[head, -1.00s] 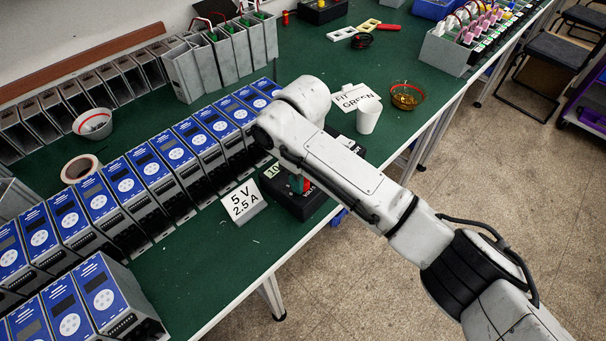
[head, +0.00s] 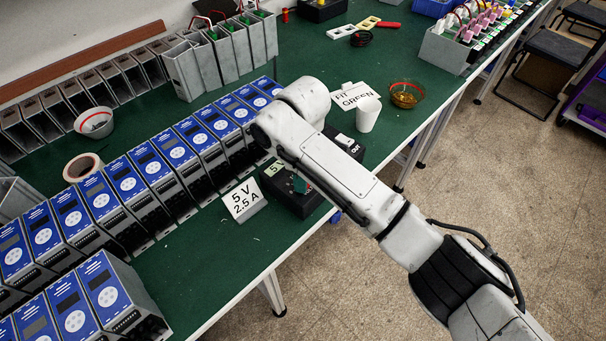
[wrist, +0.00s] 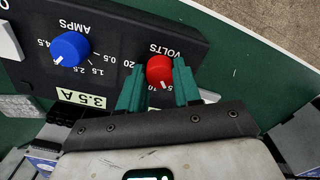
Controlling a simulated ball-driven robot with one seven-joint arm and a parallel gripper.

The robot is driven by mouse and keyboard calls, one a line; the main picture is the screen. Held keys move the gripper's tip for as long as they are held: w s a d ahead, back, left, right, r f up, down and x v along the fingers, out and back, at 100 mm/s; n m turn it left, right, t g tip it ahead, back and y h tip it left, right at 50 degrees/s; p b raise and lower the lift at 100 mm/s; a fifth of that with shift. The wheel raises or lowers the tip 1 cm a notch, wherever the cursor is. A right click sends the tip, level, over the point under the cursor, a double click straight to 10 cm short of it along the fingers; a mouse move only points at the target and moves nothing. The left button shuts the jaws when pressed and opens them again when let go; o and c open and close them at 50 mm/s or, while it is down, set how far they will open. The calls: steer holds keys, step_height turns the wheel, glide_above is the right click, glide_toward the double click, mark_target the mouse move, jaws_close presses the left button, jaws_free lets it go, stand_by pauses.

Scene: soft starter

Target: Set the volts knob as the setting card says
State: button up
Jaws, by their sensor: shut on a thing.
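The knob's white mark points toward the bottom of the wrist view. The supply's volts readout (head: 273,169) shows a 5 in the head view, the rest hidden by my arm.
The blue amps knob (wrist: 70,49) is left of the volts knob, with a 3.5 A readout (wrist: 81,98) below it. A row of blue-fronted units (head: 160,170) stands close left of the supply. A white cup (head: 367,114) stands behind it.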

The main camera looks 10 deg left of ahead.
steer(key=shift+r, duration=0.1)
steer(key=o, duration=1)
steer(key=shift+o, duration=0.2)
step_height(320, 180, up, 11)
steer(key=s+d+f+m+y, duration=0.4)
steer(key=s+d+f+m, duration=0.6)
steer(key=s+f, duration=0.55)
steer(key=s+d+f+m+h, duration=0.2)
steer(key=s+d+m, duration=0.1)
steer(key=s+d, duration=0.6)
steer(key=s+d+f+m+t+h, duration=0.1)
steer(key=s+d+f+m+h, duration=0.1)
steer(key=s+d, duration=0.8)
steer(key=d+f+m, duration=0.1)
steer(key=d+m, duration=0.1)
steer(key=d, duration=0.2)
steer(key=shift+s+f, duration=0.25)
steer(key=shift+f, duration=0.1)
